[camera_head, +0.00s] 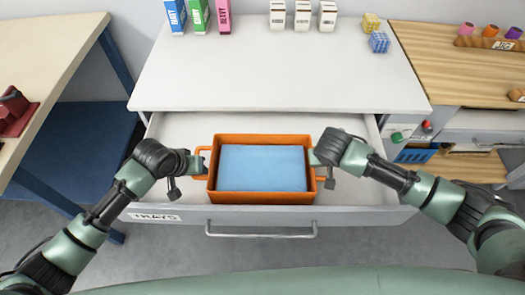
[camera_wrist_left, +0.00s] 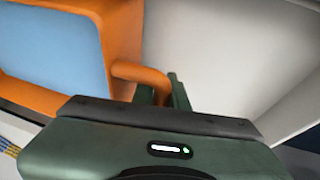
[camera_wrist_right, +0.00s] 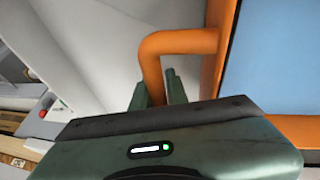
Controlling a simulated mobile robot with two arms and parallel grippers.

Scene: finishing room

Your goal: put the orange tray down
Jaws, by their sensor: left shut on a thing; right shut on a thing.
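The orange tray (camera_head: 262,199) with a flat light-blue inside is in or just above the open drawer labelled "TRAYS" (camera_head: 190,125); I cannot tell whether it touches the drawer floor. My left gripper (camera_head: 201,163) is shut on the tray's left handle, which shows as an orange loop in the left wrist view (camera_wrist_left: 140,72). My right gripper (camera_head: 317,158) is shut on the right handle, an orange loop in the right wrist view (camera_wrist_right: 165,45). The tray looks level. The fingertips are partly hidden behind the wrists.
A wooden bench (camera_head: 430,60) stands right, a beige table (camera_head: 40,60) left. Bare drawer floor shows around the tray.

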